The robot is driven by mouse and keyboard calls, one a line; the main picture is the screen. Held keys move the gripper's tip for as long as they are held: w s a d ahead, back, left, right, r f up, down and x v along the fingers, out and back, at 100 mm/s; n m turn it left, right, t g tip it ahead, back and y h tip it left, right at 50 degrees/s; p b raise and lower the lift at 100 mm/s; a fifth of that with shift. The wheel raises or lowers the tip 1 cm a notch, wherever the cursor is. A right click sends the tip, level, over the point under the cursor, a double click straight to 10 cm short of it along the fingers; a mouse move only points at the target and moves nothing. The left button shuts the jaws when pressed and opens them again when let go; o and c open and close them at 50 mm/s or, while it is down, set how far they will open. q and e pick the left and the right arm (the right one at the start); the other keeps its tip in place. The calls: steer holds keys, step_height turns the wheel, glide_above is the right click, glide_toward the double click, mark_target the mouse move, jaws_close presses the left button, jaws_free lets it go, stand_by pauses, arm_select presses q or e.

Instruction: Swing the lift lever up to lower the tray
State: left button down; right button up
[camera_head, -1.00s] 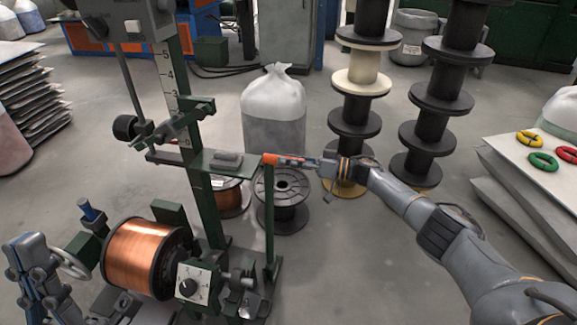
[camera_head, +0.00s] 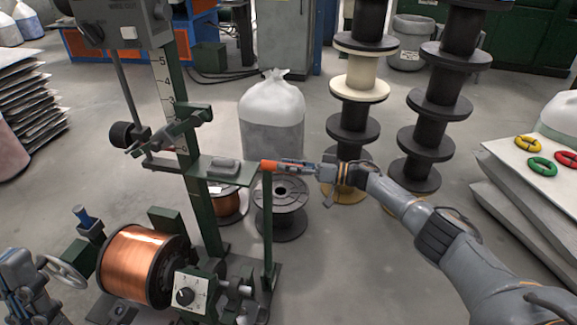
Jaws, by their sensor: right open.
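The lift lever is a dark green upright bar with an orange grip (camera_head: 268,166) at its top, on the right of the green machine stand. The tray (camera_head: 208,168) is a flat green plate left of the grip, with a small grey block on it. It sits at about the grip's height, beside the marked scale. My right gripper (camera_head: 284,165) reaches in from the right, its fingers open at the grip; I cannot tell whether they touch it. My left gripper (camera_head: 20,290) is at the lower left, partly cut off by the frame edge, and its jaws are unclear.
A copper spool (camera_head: 136,264) and a dial box (camera_head: 186,292) sit low on the machine. Empty black reels (camera_head: 281,215) and a wrapped bag (camera_head: 271,118) stand behind the lever. Tall reel stacks (camera_head: 354,128) stand behind my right arm. Open floor lies at the centre right.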

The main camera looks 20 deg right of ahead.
steer(key=shift+s, duration=0.1)
steer(key=v, duration=1.2)
